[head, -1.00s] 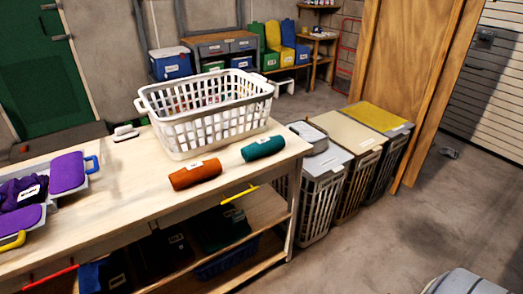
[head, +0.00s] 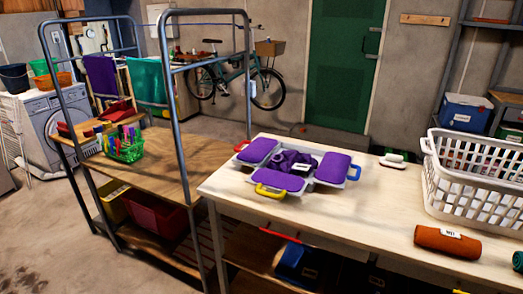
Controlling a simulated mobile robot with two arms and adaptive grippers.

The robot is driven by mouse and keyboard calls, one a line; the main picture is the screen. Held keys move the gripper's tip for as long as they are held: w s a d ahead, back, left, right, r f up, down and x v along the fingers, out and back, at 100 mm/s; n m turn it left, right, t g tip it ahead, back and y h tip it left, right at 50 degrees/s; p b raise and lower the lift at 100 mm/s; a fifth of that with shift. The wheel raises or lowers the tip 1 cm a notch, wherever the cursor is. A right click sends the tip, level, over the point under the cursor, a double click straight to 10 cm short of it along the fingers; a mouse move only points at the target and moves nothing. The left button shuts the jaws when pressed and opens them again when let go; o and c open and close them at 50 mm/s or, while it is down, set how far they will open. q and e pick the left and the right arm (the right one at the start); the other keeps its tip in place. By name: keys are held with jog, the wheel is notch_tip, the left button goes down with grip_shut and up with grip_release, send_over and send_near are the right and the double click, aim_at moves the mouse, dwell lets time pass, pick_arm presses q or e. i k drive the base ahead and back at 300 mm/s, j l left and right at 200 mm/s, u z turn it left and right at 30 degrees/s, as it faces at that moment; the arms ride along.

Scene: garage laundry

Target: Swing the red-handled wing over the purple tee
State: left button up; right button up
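A folding board with purple-padded wings lies open on the pale wooden table. A crumpled purple tee (head: 294,162) with a white label lies at its middle. The far-left wing (head: 258,151) has a red handle (head: 241,146) at its outer edge and lies flat, beside the tee. The front wing (head: 280,180) has a yellow handle (head: 270,191), and the right wing (head: 334,168) has a blue handle (head: 354,172). Both also lie flat, away from the tee. Neither of my grippers shows in the head view.
On the same table (head: 370,205) are a white laundry basket (head: 470,185), an orange roll (head: 447,242), a teal roll (head: 518,261) and a white-handled brush (head: 393,160). A metal-framed rack (head: 165,100) stands close to the left, with a green basket of pegs (head: 124,147).

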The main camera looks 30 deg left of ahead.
aim_at(257, 149)
jog(key=j+z, duration=0.1)
jog(key=z, duration=0.25)
jog(key=j+z, duration=0.15)
jog(key=z, duration=0.2)
jog(key=k+j+z, duration=0.2)
jog(key=j, duration=0.2)
jog(key=j+z, duration=0.2)
jog(key=j, duration=0.25)
jog(key=k+j+z, duration=0.4)
jog(key=j, duration=0.25)
jog(key=k+j, duration=0.05)
